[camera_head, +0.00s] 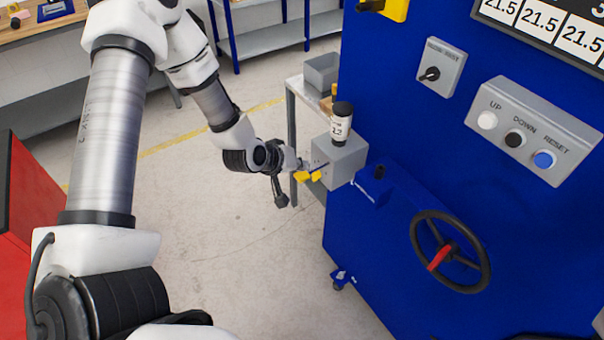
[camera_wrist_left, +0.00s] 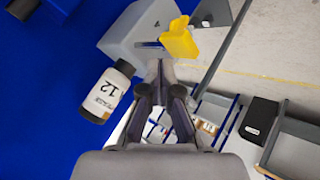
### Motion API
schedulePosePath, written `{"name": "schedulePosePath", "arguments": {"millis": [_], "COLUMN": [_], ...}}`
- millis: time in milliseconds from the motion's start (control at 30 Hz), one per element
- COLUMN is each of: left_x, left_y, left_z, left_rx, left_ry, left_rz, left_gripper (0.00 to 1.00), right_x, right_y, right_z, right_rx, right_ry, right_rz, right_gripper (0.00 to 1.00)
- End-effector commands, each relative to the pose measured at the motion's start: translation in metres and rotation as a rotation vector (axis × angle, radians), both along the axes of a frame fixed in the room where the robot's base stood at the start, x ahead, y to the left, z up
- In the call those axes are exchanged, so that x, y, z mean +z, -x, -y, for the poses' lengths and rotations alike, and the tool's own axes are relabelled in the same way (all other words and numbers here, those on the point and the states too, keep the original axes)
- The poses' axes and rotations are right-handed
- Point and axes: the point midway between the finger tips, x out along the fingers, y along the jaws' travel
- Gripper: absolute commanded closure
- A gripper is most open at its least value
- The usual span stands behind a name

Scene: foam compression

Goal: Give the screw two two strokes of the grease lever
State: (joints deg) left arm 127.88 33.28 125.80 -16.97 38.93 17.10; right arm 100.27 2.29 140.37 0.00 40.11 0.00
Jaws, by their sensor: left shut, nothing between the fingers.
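The grease unit is a grey box (camera_head: 340,158) on the side of the blue machine. It also shows in the left wrist view (camera_wrist_left: 135,32). A white bottle with a black cap (camera_head: 342,122) stands on it; its label reads 12 in the left wrist view (camera_wrist_left: 105,95). A yellow lever handle (camera_head: 316,176) sticks out from the box's slotted face; it is larger in the left wrist view (camera_wrist_left: 180,40). My left gripper (camera_wrist_left: 160,70) is shut and empty, its tips close to the slot and handle. Contact cannot be told. My right gripper is out of view. No screw shows clearly.
The blue machine (camera_head: 400,150) carries a black handwheel (camera_head: 450,252), a button panel (camera_head: 532,132) and a rotary switch (camera_head: 441,68). A small table (camera_head: 300,92) with a grey bin (camera_head: 321,72) stands behind the grease unit. Open floor (camera_head: 240,240) lies to the left.

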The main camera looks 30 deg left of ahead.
Motion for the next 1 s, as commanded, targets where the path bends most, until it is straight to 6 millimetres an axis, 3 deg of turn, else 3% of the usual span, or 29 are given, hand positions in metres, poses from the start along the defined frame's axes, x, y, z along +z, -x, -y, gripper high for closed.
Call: {"name": "schedulePosePath", "arguments": {"millis": [1000], "left_x": [-0.012], "left_y": [0.000], "left_z": [0.000], "left_rx": [0.000], "left_ry": [0.000], "left_rz": [0.000], "left_gripper": [1.00], "right_x": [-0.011], "right_y": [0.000], "right_z": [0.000], "right_rx": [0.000], "right_ry": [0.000], "right_rz": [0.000], "right_gripper": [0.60]}}
